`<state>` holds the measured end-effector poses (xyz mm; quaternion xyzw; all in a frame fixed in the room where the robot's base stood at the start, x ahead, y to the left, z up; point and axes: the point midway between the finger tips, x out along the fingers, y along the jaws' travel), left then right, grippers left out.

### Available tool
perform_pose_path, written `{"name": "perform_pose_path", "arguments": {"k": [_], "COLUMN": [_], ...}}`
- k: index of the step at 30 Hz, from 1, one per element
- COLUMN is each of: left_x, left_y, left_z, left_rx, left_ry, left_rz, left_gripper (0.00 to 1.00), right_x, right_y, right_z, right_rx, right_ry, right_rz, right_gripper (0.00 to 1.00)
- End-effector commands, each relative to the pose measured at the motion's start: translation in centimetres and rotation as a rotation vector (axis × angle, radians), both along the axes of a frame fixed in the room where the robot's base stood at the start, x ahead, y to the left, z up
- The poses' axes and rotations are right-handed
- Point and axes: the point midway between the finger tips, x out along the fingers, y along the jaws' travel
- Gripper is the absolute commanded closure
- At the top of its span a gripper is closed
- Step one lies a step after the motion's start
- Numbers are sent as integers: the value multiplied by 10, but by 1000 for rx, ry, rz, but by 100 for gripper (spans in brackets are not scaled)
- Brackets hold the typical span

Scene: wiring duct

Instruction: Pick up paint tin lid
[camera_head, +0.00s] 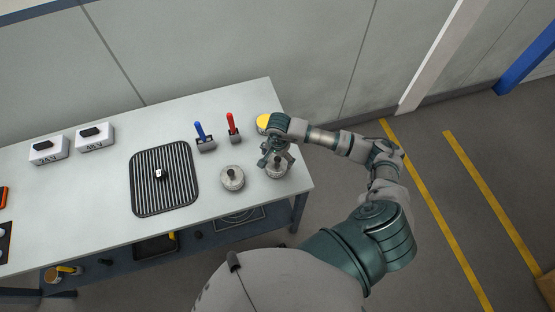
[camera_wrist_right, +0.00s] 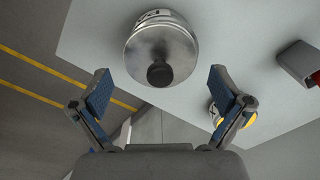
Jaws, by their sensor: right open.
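A silver round tin (camera_head: 277,170) stands near the right end of the table, partly covered by my right gripper (camera_head: 272,158). In the right wrist view its metal lid (camera_wrist_right: 150,45) shows from above, with a dark round knob (camera_wrist_right: 160,74) on it. My right gripper, also in the wrist view (camera_wrist_right: 160,80), is open and empty. Its two blue-padded fingers are spread, with the lid ahead between and beyond their tips. I cannot tell the exact gap. A similar silver tin (camera_head: 232,179) with a knob stands to the left. My left gripper is not in view.
A yellow-topped tin (camera_head: 263,121) stands behind my right gripper. Red-handled (camera_head: 232,124) and blue-handled (camera_head: 200,131) tools stand upright in holders. A black ribbed mat (camera_head: 150,190) holds a small object. Two white boxes (camera_head: 95,138) (camera_head: 48,150) stand at the left. The table's right edge is close.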

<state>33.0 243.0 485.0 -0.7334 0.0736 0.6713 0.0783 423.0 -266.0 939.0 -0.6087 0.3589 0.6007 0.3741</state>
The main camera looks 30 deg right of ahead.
Motion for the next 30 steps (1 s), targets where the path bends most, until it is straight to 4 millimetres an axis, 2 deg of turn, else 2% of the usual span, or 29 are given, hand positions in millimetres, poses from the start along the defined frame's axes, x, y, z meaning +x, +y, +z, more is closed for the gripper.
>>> {"name": "perform_pose_path", "arguments": {"k": [4, 11, 14, 21, 24, 29, 30], "left_x": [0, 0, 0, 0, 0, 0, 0], "left_y": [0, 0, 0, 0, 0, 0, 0], "left_z": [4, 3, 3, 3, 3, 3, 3], "left_rx": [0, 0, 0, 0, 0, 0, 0], "left_ry": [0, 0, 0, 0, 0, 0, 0], "left_rz": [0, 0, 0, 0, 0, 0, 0], "left_gripper": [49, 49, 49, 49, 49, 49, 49], "right_x": [0, 0, 0, 0, 0, -1, -2], "right_y": [1, 1, 1, 1, 1, 1, 1], "right_z": [-15, -18, -18, -18, -20, -21, -21], "right_rx": [1, 0, 0, 0, -1, -1, 0], "right_ry": [0, -1, -1, 1, 3, 6, 7], "right_rz": [1, 1, 1, 1, 1, 2, 2], "right_gripper": [0, 0, 20, 78, 95, 97, 100]}}
